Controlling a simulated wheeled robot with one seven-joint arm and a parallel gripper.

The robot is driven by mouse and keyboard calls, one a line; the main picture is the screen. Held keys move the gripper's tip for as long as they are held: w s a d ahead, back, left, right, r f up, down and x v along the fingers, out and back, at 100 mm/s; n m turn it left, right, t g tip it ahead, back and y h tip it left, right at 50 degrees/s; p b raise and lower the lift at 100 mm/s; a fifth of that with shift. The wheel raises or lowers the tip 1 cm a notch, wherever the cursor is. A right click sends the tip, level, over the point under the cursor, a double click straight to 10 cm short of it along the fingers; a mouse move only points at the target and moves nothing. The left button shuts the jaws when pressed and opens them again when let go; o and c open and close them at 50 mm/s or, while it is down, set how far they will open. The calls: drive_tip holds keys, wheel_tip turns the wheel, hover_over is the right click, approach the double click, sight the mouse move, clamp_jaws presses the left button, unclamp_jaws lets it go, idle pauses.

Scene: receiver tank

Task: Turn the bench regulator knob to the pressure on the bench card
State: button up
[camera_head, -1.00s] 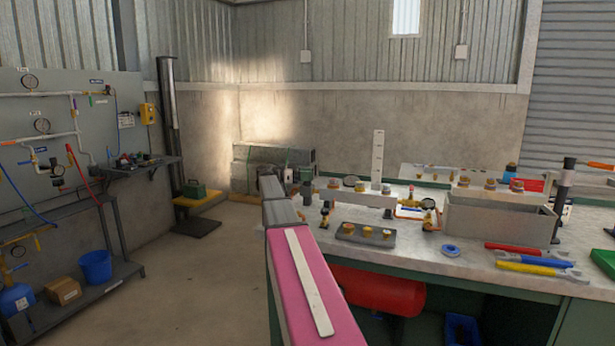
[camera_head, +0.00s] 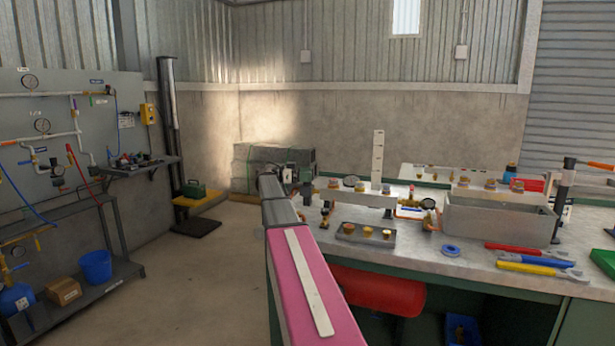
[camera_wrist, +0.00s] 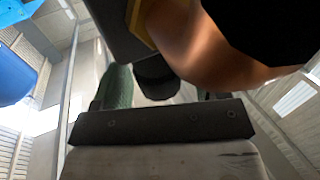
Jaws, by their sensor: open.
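My pink-and-grey arm reaches to the left end of the bench in the head view, where my gripper (camera_head: 290,176) is small and partly hidden behind the arm. In the wrist view two green fingers (camera_wrist: 158,90) stand apart behind a dark bar. A black rounded part (camera_wrist: 155,82), possibly the regulator knob, shows between them; I cannot tell whether they touch it. A large blurred copper-coloured part (camera_wrist: 215,50) is close at the upper right. A small white card with a blue edge (camera_head: 410,212) lies on the bench; its text is unreadable.
The bench (camera_head: 470,262) carries a plate with brass fittings (camera_head: 365,234), a grey open box (camera_head: 500,222), a blue tape roll (camera_head: 451,250) and red and yellow wrenches (camera_head: 540,269). A red tank (camera_head: 380,290) is beneath. The floor to the left (camera_head: 200,285) is clear.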

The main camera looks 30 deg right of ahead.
drive_tip(key=v, duration=1)
drive_tip(key=shift+w+a, duration=0.15)
drive_tip(key=shift+a, duration=0.1)
